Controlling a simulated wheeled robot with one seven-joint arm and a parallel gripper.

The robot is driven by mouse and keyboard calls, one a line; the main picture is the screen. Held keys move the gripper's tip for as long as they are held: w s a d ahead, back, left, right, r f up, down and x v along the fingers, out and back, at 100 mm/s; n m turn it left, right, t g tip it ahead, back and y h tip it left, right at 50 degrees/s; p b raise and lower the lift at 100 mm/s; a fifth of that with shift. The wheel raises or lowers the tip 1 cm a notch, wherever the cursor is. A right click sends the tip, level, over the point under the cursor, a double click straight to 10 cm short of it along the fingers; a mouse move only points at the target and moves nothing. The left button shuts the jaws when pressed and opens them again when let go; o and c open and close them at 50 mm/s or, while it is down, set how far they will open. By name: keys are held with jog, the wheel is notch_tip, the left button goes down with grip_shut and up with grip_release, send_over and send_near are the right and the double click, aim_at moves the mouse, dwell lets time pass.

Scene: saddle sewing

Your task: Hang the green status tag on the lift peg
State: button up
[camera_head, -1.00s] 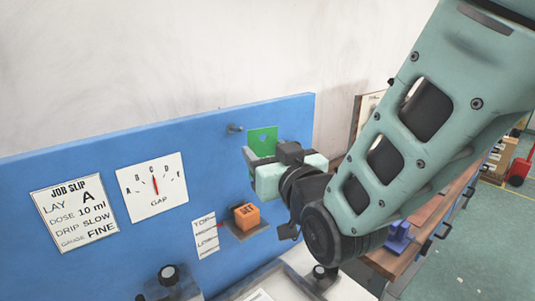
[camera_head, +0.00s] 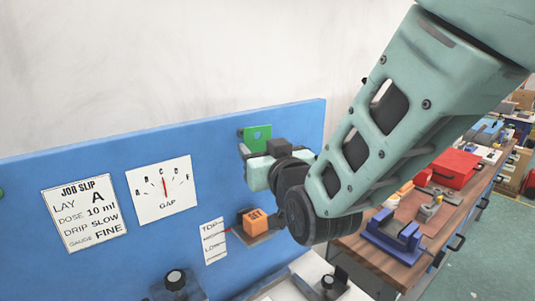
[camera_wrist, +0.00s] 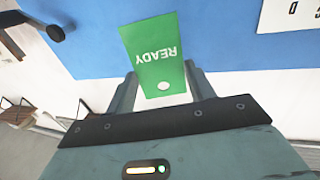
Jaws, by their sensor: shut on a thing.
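The green status tag (camera_head: 257,139) is in front of the upper right part of the blue board. In the wrist view the tag (camera_wrist: 150,45) reads READY upside down, with a pale round hole near its lower edge. My gripper (camera_wrist: 161,76) is shut on the tag at the hole end. In the head view my gripper (camera_head: 250,154) is just below the tag. A dark peg with a round end (camera_wrist: 55,33) sticks out from the board at the upper left of the wrist view, apart from the tag. In the head view the tag lies close to where the peg is.
The blue board (camera_head: 110,160) carries a job slip (camera_head: 84,213), a GAP dial card (camera_head: 163,190) and a TOP/HIGH/LOW strip (camera_head: 214,241). An orange SET block (camera_head: 254,221) sits on a small ledge below my gripper. A wooden bench (camera_head: 385,255) with tools stands to the right.

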aim_at(254, 149)
jog(key=shift+w+a+f+b, duration=0.15)
jog(key=shift+w+a+b, duration=0.1)
jog(key=shift+w+a, duration=0.35)
jog(key=shift+w+a+f+b, duration=0.15)
jog(key=shift+w+a+b, duration=0.15)
jog(key=shift+w, duration=0.5)
jog(key=shift+w+a+f+b, duration=0.3)
jog(key=shift+w+b, duration=0.15)
jog(key=shift+b, duration=0.1)
jog(key=o, duration=0.9)
